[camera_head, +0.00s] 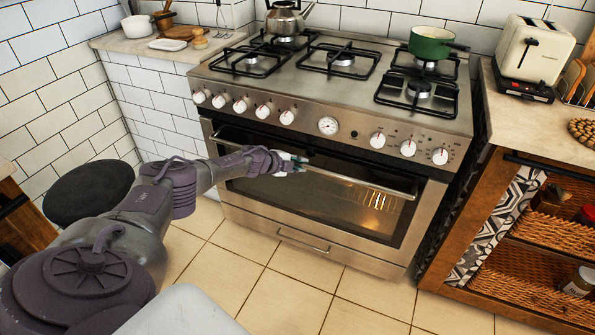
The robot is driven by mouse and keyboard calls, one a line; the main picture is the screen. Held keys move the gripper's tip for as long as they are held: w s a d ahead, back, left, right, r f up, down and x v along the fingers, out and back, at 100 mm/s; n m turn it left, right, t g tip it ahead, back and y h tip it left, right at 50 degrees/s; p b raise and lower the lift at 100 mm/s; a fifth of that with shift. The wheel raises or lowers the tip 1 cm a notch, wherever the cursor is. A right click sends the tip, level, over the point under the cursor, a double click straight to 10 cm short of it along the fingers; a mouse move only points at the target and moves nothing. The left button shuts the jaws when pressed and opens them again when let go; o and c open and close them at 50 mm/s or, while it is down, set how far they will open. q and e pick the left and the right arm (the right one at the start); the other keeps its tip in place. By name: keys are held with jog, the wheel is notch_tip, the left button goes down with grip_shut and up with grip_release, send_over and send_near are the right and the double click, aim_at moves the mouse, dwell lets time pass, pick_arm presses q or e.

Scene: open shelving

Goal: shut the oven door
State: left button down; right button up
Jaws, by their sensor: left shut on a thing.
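The oven door (340,205) is the dark glass panel with a steel frame on the front of the stainless steel stove. It stands upright, shut or almost shut; I cannot tell whether a small gap is left at its top. A warm light shows through the glass at the right. The long horizontal door handle (362,183) runs across the top of the door. My left gripper (291,163) is at the middle of the handle, shut on it; the fingers are small and partly hidden by the wrist. My right gripper is not in view.
The stove top holds a kettle (286,17) and a green pot (431,43). Control knobs (287,117) line the panel above the door. A wooden shelf unit (555,235) stands at the right, a round black stool (88,190) at the left. The tiled floor in front is clear.

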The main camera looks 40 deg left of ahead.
pick_arm(q)
jog(key=shift+w+a+r, duration=0.1)
jog(key=shift+w+r, duration=0.25)
jog(key=shift+w, duration=0.05)
jog(key=shift+r, duration=0.15)
jog(key=c, duration=1.4)
grip_release()
jog(key=shift+w, duration=0.1)
jog(key=o, duration=0.3)
jog(key=shift+w, duration=0.2)
jog(key=shift+o, duration=0.2)
jog(key=shift+f, duration=0.3)
jog(key=shift+s, duration=0.1)
jog(key=shift+s+r, duration=0.1)
jog(key=shift+s, duration=0.2)
jog(key=v, duration=1.1)
jog(key=shift+r, duration=0.2)
